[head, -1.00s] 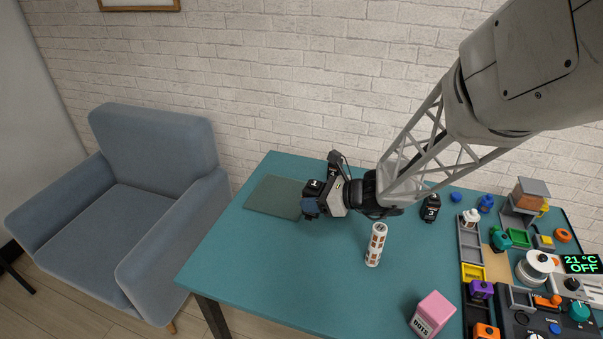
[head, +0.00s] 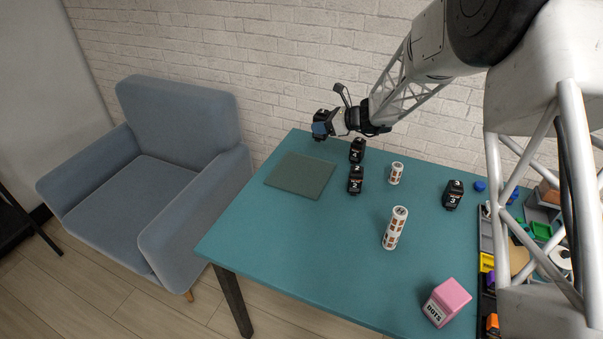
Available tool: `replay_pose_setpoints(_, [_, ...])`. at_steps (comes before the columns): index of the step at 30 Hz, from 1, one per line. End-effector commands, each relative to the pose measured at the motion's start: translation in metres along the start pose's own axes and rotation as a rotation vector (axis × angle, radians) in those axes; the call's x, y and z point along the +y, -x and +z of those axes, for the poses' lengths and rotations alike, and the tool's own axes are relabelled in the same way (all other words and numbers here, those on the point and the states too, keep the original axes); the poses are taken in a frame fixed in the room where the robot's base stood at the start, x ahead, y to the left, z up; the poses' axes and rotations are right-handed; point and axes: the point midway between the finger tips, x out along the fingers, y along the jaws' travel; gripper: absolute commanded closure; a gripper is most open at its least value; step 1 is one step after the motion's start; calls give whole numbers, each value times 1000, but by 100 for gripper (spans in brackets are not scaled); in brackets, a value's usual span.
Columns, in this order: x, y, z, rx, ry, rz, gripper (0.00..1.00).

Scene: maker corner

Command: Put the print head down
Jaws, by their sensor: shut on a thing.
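My gripper (head: 326,123) is shut on a small black block, the print head (head: 320,117), in the air by the back left edge of the table. Its fingers cover part of it, and its marking is too small to read now. A dark green mat (head: 300,176) lies bare on the table, below and left of my gripper. Similar black blocks stand on the table: one numbered 2 (head: 355,180), one just behind it (head: 357,151), and one numbered 3 (head: 452,195) farther right.
A tall white patterned cylinder (head: 395,228) and a shorter one (head: 397,173) stand mid-table. A pink DOTS box (head: 447,303) is at the front right. My arm hides part of the cluttered right side. The front left of the teal table (head: 300,245) is clear.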

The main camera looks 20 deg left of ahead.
Motion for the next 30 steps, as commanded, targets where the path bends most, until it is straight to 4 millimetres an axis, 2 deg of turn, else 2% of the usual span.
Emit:
replay_pose_setpoints(1, [-10,-7,0,0,2,2,75])
replay_pose_setpoints(6, [-38,-24,2,2,5,6,75])
replay_pose_setpoints(12, [-59,-38,4,3,7,9,75])
replay_pose_setpoints(15, [-58,-45,-16,4,5,11,75])
replay_pose_setpoints(21, [-57,-54,-38,3,6,10,75])
replay_pose_setpoints(30, [-57,-56,-42,3,6,9,75])
